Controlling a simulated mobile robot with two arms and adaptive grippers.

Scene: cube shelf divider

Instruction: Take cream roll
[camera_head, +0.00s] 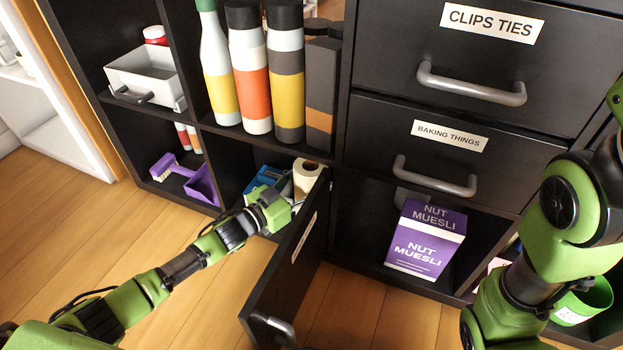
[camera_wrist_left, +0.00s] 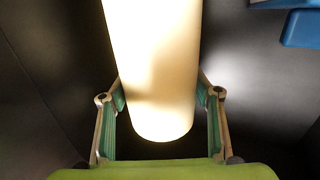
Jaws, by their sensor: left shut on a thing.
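The cream roll (camera_head: 307,172) stands upright in the lower middle compartment of the black shelf, just behind the open door. My left gripper (camera_head: 276,207) reaches into that compartment from the left, at the roll's near side. In the left wrist view the roll (camera_wrist_left: 152,70) is a pale cylinder between the two fingers of the left gripper (camera_wrist_left: 160,112), which are shut on it. The roll's base and the fingertips are hidden in the head view. My right arm shows at the right, but its gripper is out of view.
The open black door (camera_head: 285,265) stands out close to my left gripper. A blue item (camera_head: 266,177) sits beside the roll. A purple dustpan (camera_head: 201,184) is to the left, and a nut muesli box (camera_head: 425,240) is to the right. Tall bottles stand above.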

